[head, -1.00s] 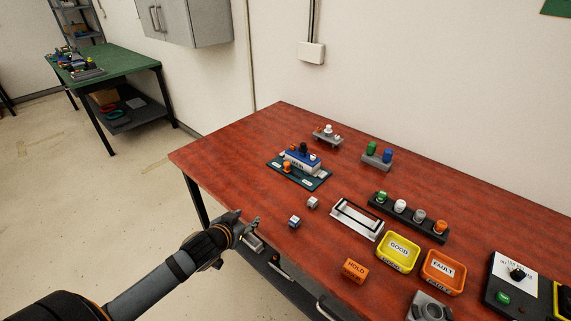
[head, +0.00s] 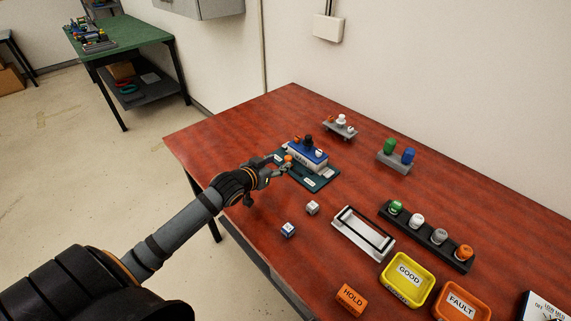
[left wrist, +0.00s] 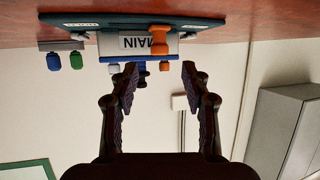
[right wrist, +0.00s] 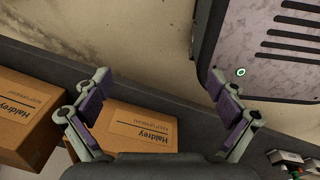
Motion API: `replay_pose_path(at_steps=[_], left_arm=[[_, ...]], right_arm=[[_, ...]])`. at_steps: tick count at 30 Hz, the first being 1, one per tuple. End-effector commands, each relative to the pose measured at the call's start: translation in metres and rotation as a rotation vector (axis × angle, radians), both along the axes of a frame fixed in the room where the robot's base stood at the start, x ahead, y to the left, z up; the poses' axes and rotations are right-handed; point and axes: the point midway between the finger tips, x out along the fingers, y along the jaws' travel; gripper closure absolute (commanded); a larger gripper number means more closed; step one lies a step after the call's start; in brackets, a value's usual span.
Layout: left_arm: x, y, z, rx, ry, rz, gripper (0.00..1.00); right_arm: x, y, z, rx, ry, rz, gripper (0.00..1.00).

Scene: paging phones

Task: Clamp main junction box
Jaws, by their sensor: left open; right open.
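The main junction box (head: 308,155) is a pale box with a blue top, dark and white knobs and a MAIN label. It sits on a dark green base plate (head: 318,181) on the red table. An orange clamp part (head: 289,159) stands at its front. My left gripper (head: 279,169) is at the front edge of the plate, close to the orange part. The left wrist view shows the box's label (left wrist: 137,43) and the orange part (left wrist: 159,40) upside down beyond my open, empty fingers (left wrist: 160,75). My right gripper (right wrist: 160,90) is open and empty, away from the table top.
Two small cubes (head: 288,230) and a white framed tray (head: 362,232) lie right of the left arm. A knob rack (head: 430,237), yellow GOOD bin (head: 407,279) and orange FAULT bin (head: 462,302) stand farther right. Cardboard boxes (right wrist: 140,130) lie below the right gripper.

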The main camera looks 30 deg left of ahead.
Motion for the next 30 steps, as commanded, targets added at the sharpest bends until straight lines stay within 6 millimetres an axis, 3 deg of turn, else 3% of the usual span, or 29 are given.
replay_pose_path(at_steps=[3,6,12,19,30], left_arm=[[0.023,-0.002,-0.009,-0.01,-0.004,0.003,0.53],[0.037,-0.003,-0.014,-0.005,-0.002,0.001,0.53],[0.05,-0.004,-0.02,0.0,0.0,-0.002,0.53],[0.05,-0.004,-0.02,0.002,0.001,-0.002,0.53],[0.05,-0.004,-0.02,0.001,0.0,-0.002,1.0]], right_arm=[[0.024,0.001,-0.004,0.001,-0.037,0.001,0.04],[0.036,0.001,-0.003,0.002,-0.057,0.001,0.04],[0.029,0.001,-0.004,0.001,-0.045,0.001,0.04],[0.015,0.001,-0.005,0.001,-0.023,0.001,0.04],[0.019,0.001,-0.005,0.001,-0.029,0.001,0.04]])
